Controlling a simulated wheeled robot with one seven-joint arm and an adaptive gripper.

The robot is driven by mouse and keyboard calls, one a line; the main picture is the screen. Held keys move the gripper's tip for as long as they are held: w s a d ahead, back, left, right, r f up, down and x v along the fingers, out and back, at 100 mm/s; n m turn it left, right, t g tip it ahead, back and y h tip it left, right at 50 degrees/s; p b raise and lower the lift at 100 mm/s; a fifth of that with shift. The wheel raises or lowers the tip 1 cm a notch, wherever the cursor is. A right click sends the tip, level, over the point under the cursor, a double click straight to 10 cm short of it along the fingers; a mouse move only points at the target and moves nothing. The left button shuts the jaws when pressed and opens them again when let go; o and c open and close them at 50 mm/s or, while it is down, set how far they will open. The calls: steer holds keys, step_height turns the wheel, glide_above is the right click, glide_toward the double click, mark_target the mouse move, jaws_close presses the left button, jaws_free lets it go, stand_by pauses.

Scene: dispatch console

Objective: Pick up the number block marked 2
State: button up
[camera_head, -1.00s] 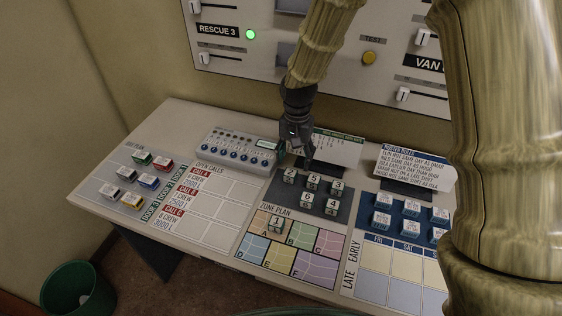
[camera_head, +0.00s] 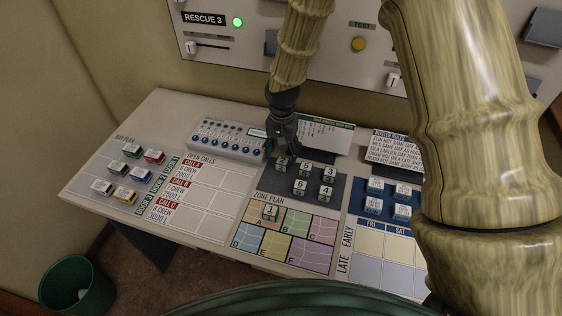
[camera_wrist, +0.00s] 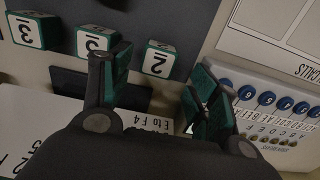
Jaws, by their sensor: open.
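The number block marked 2 (camera_head: 281,164) is a small white block with green edges. It stands at the back left of the dark grey pad (camera_head: 300,203). My gripper (camera_head: 281,150) is just above and behind it, pointing down. In the wrist view, my gripper (camera_wrist: 152,85) is open, with one green-padded finger to each side of the gap. The 2 block (camera_wrist: 159,60) shows in line with that gap, beyond the fingertips. I see no contact with it. The block marked 5 (camera_head: 305,169) stands close to its right.
Blocks 3 (camera_head: 327,173), 6 (camera_head: 300,188) and 4 (camera_head: 325,192) share the pad. Block 1 (camera_head: 270,212) stands on the zone plan (camera_head: 248,237). A console with blue knobs (camera_head: 227,142) is close on the left. A white card (camera_head: 327,137) stands behind.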

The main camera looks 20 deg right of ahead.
mark_target(282, 161)
steer(key=shift+s+f, duration=0.1)
steer(key=shift+f, duration=0.05)
steer(key=shift+s+f+p, duration=0.45)
steer(key=shift+s+p, duration=0.1)
steer(key=shift+p, duration=0.1)
steer(key=shift+s+f, duration=0.1)
steer(key=shift+f, duration=0.15)
steer(key=shift+w+f, duration=0.3)
steer(key=shift+f, duration=0.25)
steer(key=shift+w+f, duration=0.25)
steer(key=shift+f, duration=0.25)
steer(key=shift+s+r, duration=0.25)
steer(key=shift+s, duration=0.05)
steer(key=shift+w+f, duration=0.15)
steer(key=c, duration=0.9)
steer(key=shift+c, duration=0.4)
